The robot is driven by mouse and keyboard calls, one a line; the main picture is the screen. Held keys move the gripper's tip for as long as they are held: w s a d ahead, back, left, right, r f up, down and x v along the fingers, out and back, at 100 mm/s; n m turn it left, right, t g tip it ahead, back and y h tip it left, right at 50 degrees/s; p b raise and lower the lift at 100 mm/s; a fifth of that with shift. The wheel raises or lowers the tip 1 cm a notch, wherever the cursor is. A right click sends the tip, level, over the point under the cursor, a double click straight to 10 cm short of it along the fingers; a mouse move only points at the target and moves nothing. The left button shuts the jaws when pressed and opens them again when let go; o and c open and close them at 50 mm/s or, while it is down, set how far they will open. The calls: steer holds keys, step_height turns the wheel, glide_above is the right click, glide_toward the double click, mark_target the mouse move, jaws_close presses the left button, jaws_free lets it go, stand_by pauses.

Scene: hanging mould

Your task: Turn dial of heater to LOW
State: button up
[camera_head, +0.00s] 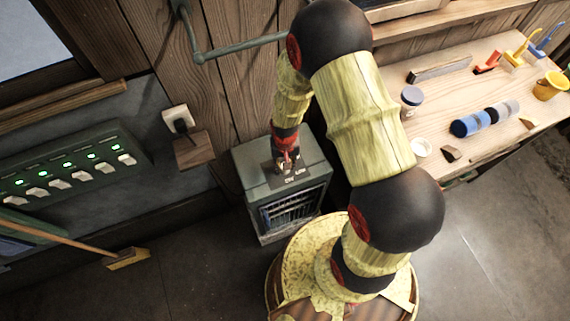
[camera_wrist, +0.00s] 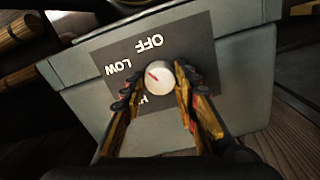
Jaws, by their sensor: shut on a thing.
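The grey-green heater (camera_head: 282,180) stands on the floor against the wall, with a dark label plate on its top. In the wrist view the heater's top (camera_wrist: 240,60) fills the middle. Its round white dial (camera_wrist: 160,77) has a red mark pointing up-left, roughly toward the word LOW (camera_wrist: 122,67) and slightly toward OFF (camera_wrist: 149,43). A third label is mostly hidden by a finger; only an H shows. My gripper (camera_wrist: 158,84) has a finger on each side of the dial and is shut on it. In the head view my gripper (camera_head: 285,158) is over the heater's top.
A wooden workbench (camera_head: 455,110) with jars, discs and tools is at right. A broom (camera_head: 127,258) lies at lower left. A pipe (camera_head: 240,46) runs above the heater.

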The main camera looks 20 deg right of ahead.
steer(key=n, duration=0.5)
steer(key=shift+n+p, duration=0.35)
steer(key=shift+n, duration=0.05)
stand_by(0.4)
steer(key=o, duration=1.1)
steer(key=shift+o, duration=0.3)
steer(key=shift+r, duration=0.1)
step_height(320, 180, up, 12)
